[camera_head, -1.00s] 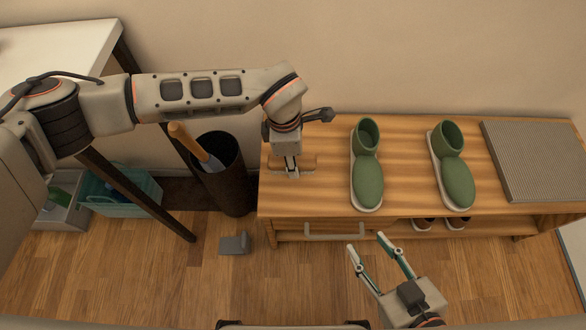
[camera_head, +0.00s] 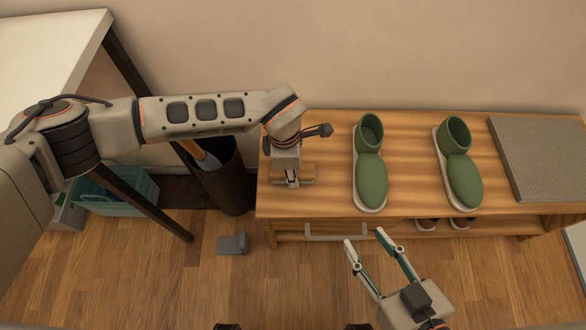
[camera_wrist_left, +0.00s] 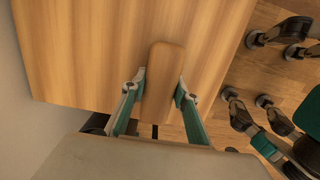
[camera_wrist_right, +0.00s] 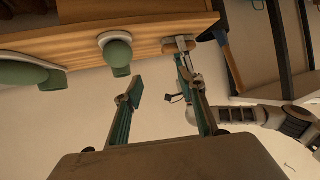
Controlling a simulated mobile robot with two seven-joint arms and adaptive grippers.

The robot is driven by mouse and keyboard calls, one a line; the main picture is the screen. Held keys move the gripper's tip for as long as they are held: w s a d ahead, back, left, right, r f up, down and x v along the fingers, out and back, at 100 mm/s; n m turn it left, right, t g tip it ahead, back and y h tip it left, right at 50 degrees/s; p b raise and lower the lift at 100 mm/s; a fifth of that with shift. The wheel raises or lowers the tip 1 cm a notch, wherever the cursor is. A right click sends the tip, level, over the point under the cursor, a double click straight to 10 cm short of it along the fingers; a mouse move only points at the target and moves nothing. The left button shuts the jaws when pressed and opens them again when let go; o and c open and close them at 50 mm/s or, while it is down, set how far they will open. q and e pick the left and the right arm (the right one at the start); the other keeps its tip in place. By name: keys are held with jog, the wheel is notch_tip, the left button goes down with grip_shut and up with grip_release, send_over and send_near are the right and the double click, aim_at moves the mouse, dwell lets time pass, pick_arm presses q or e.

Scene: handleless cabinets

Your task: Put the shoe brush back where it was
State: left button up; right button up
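The shoe brush (camera_head: 308,172), a wooden block, is at the left end of the wooden bench (camera_head: 330,180). My left gripper (camera_head: 292,183) reaches down over it from above. In the left wrist view, the brush (camera_wrist_left: 164,75) lies between the two fingertips (camera_wrist_left: 160,88), which appear to press on its sides. Whether it touches the bench top or hangs just above it, I cannot tell. The brush's underside is hidden. My right gripper (camera_head: 364,241) is open and empty in front of the bench; its spread fingers also show in the right wrist view (camera_wrist_right: 160,85).
Two green boots (camera_head: 371,175) (camera_head: 459,175) stand on the bench, with a grey ribbed mat (camera_head: 540,155) at right. A drawer handle (camera_head: 336,236) is on the bench front. A dark bin (camera_head: 228,185) stands left of the bench. A grey object (camera_head: 233,243) lies on the floor.

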pick_arm(q)
jog(key=o, duration=0.4)
pick_arm(e)
jog(key=shift+s+f, duration=0.2)
jog(key=shift+f, duration=0.15)
pick_arm(q)
jog(key=r, duration=0.2)
jog(key=r+p, duration=0.1)
jog(key=r, duration=0.3)
jog(key=shift+w+a+p, duration=0.2)
jog(key=shift+w+p, duration=0.05)
jog(key=shift+p, duration=0.15)
jog(key=r, duration=0.1)
jog(key=r+p, duration=0.1)
jog(key=r, duration=0.3)
jog(key=shift+s+a+r+p, duration=0.2)
jog(key=shift+a+p, duration=0.1)
jog(key=shift+p, duration=0.05)
jog(key=shift+s+r, duration=0.15)
jog(key=shift+r, duration=0.35)
pick_arm(e)
jog(key=shift+n+g+h, duration=0.5)
jog(key=shift+n, duration=0.1)
jog(key=d, duration=0.1)
jog(key=s+d+f, duration=0.1)
jog(key=d+f, duration=0.1)
jog(key=shift+s+d, duration=0.2)
jog(key=shift+s, duration=0.1)
